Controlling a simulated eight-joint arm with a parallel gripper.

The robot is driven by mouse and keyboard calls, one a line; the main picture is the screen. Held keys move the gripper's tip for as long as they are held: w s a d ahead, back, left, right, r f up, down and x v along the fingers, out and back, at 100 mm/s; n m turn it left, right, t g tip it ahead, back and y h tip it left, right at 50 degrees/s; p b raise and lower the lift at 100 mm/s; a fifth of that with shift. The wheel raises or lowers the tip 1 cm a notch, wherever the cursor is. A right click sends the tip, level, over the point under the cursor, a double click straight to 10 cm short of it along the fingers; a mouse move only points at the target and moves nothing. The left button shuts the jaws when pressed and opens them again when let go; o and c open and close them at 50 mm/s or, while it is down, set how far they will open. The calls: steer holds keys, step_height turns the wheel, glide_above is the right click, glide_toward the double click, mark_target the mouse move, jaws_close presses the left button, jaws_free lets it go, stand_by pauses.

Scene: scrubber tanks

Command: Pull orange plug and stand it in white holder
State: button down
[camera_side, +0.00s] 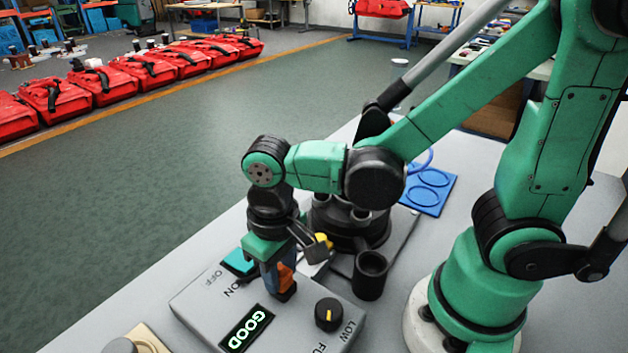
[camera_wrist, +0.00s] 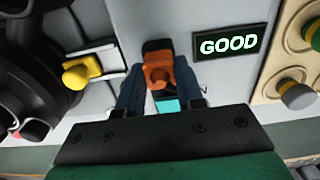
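The orange plug (camera_side: 286,274) is at the top of the grey control box, beside the lit GOOD display. In the wrist view the orange plug (camera_wrist: 158,66) shows between my two dark blue fingers, with a black part at its far end. My gripper (camera_side: 279,280) points down over the box, with a finger on each side of the plug. Whether the fingers press on it is too close to tell. A white block (camera_wrist: 108,58) with a yellow piece (camera_wrist: 82,74) lies left of the plug in the wrist view; it may be the white holder. My wrist partly hides it in the side view.
The grey box (camera_side: 200,300) carries a teal switch (camera_side: 240,262), the GOOD display (camera_side: 246,329) and a black knob (camera_side: 329,314). A black cup (camera_side: 370,276) stands close behind the box. A blue tray (camera_side: 428,190) lies further back.

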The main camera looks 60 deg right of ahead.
mark_target(280, 272)
steer(key=shift+r, duration=2.5)
steer(key=w+d, duration=0.9)
steer(key=w, duration=0.2)
steer(key=shift+w+d, duration=0.25)
steer(key=shift+d, duration=0.05)
steer(key=shift+f, duration=3.35)
